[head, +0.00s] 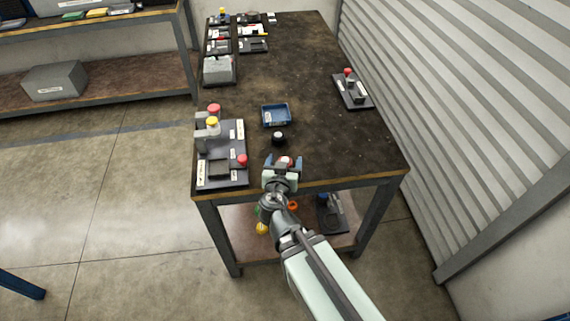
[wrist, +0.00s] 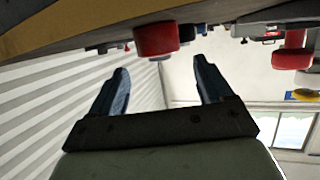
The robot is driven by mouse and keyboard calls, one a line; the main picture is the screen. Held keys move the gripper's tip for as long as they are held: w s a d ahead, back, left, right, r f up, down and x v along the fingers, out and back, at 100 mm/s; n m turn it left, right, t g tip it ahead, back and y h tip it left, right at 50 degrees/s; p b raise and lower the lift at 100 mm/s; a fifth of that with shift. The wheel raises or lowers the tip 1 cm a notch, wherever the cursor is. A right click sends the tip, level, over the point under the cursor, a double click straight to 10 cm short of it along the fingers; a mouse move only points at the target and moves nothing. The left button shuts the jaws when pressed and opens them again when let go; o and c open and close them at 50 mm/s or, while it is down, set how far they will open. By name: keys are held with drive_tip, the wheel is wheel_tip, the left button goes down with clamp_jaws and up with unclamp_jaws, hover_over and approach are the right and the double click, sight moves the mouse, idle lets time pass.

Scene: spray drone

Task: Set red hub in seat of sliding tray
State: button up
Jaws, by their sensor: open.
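My gripper (head: 283,161) is open over the near edge of the table. A red hub (head: 285,160) shows between its blue fingers in the head view, partly hidden by them. In the wrist view the red hub (wrist: 156,39) is just beyond the gap of the open fingers (wrist: 160,66), and I see no finger closed on it. A dark fixture plate (head: 236,178) with labels, grey blocks and red and yellow knobs lies to the left. Another dark fixture (head: 345,93) with a red knob stands at the right edge. I cannot tell which bears the sliding tray's seat.
A small blue bin (head: 276,116) and a black round piece (head: 278,139) stand beyond my gripper. A grey box (head: 218,70) and several small plates fill the table's far left. The middle right of the tabletop (head: 315,130) is clear. A corrugated wall (head: 440,110) runs along the right.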

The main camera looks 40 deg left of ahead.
sight(286, 157)
drive_tip(key=shift+s+d+f+m+t+h, duration=0.15)
drive_tip(key=shift+s+f+m+t+h, duration=0.2)
drive_tip(key=shift+s, duration=0.35)
drive_tip(key=shift+s+d+f+m+t+h, duration=0.15)
drive_tip(key=shift+s+f+t, duration=0.25)
drive_tip(key=shift+s, duration=0.25)
drive_tip(key=shift+x, duration=3.7)
drive_tip(key=c, duration=1.2)
